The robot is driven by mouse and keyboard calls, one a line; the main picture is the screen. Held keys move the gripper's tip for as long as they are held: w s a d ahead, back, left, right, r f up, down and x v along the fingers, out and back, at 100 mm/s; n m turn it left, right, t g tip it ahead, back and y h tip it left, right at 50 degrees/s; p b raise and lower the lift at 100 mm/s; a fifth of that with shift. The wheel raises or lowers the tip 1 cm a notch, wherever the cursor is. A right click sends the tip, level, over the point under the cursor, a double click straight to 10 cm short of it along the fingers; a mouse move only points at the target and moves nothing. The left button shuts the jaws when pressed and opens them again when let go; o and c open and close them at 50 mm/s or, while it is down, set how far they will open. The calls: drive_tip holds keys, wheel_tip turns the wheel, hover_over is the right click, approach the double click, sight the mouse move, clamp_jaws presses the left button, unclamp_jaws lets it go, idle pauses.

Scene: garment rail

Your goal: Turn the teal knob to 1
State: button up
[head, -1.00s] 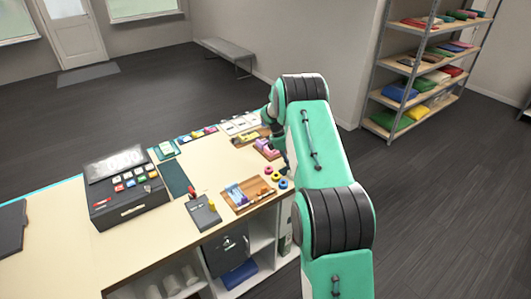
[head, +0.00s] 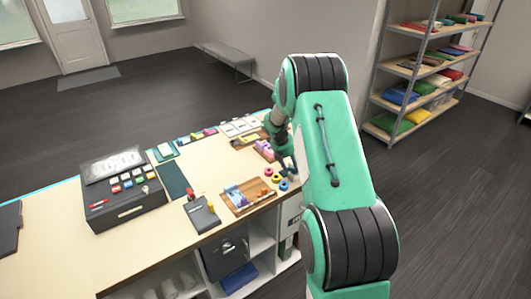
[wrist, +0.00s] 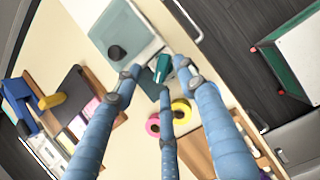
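In the wrist view a teal knob-like piece (wrist: 162,66) stands on a darker teal base, between the ends of my gripper's fingers. My gripper (wrist: 158,72) is open, its three blue-grey fingers spread around the teal piece; I cannot tell whether any finger touches it. A pale teal plate (wrist: 118,22) with a round black knob (wrist: 117,52) lies beside it. I cannot read a number or make out where the teal knob points. In the head view my arm hides the knob, and the gripper (head: 287,163) shows only partly at the counter's right end.
Pink (wrist: 152,125) and yellow (wrist: 181,108) rings lie close to the fingers. The counter (head: 60,235) also carries a cash register (head: 125,210), a card terminal (head: 200,215) and a wooden tray (head: 262,191). Dark floor lies beyond the counter's edge.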

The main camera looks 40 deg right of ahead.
drive_tip(key=v, duration=1.3)
drive_tip(key=s+a+r+m+b, duration=0.1)
drive_tip(key=s+a+r+m, duration=0.1)
drive_tip(key=a, duration=0.3)
drive_tip(key=s+a+r+m+t+b, duration=0.1)
drive_tip(key=s+a+r+m+b, duration=0.1)
drive_tip(key=a+r, duration=0.2)
drive_tip(key=s+a+r+m+b, duration=0.1)
drive_tip(key=s+a+r, duration=0.2)
drive_tip(key=a, duration=0.3)
drive_tip(key=shift+r+m+t+y, duration=0.15)
drive_tip(key=shift+m+t+y, duration=0.15)
drive_tip(key=shift+m+t, duration=0.1)
